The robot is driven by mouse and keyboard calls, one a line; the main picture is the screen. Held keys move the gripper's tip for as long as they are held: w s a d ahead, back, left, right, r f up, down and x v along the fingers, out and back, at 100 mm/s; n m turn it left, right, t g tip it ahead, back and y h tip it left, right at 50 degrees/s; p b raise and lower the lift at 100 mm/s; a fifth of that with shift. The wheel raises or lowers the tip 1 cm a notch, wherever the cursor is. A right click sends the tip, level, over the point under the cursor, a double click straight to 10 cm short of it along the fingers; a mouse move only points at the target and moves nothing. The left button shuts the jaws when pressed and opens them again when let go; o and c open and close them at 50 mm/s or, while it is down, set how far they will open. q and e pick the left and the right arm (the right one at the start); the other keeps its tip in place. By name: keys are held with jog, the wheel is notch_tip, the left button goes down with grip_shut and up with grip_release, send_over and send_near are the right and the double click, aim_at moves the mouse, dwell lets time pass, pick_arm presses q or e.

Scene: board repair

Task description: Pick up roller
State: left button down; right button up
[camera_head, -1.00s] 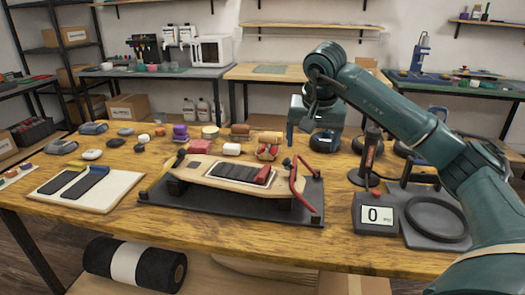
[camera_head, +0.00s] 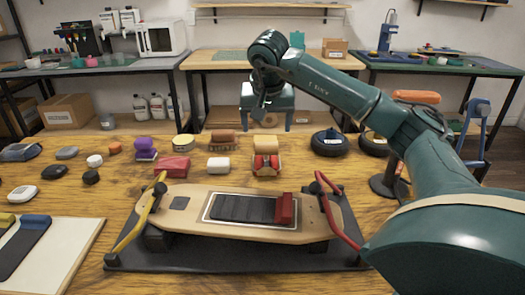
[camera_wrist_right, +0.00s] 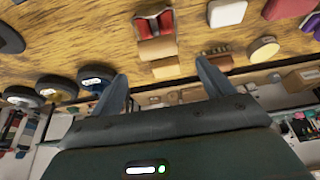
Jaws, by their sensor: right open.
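A red-framed piece with a tan roll (camera_head: 266,166), which looks like the roller, lies on the wooden table behind the skateboard deck. It also shows in the right wrist view (camera_wrist_right: 155,25), top centre. My right gripper (camera_head: 267,128) is open and empty, pointing down just behind and above these two things. My left gripper is not in view.
The skateboard deck (camera_head: 180,224) rests on a dark mat with red and yellow clamps. Black wheels (camera_head: 330,143) lie to the right.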

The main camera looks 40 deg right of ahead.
aim_at(267, 143)
jog(key=b+x, duration=0.1)
jog(key=x, duration=0.4)
jog(key=b+x, duration=0.1)
jog(key=x, duration=0.3)
jog(key=shift+s+d+f, duration=0.1)
jog(key=shift+f, duration=0.4)
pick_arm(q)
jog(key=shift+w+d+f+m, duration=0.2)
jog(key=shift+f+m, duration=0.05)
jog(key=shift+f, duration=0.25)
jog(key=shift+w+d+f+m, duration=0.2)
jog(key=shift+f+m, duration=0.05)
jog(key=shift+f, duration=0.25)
pick_arm(e)
jog(key=c, duration=1.2)
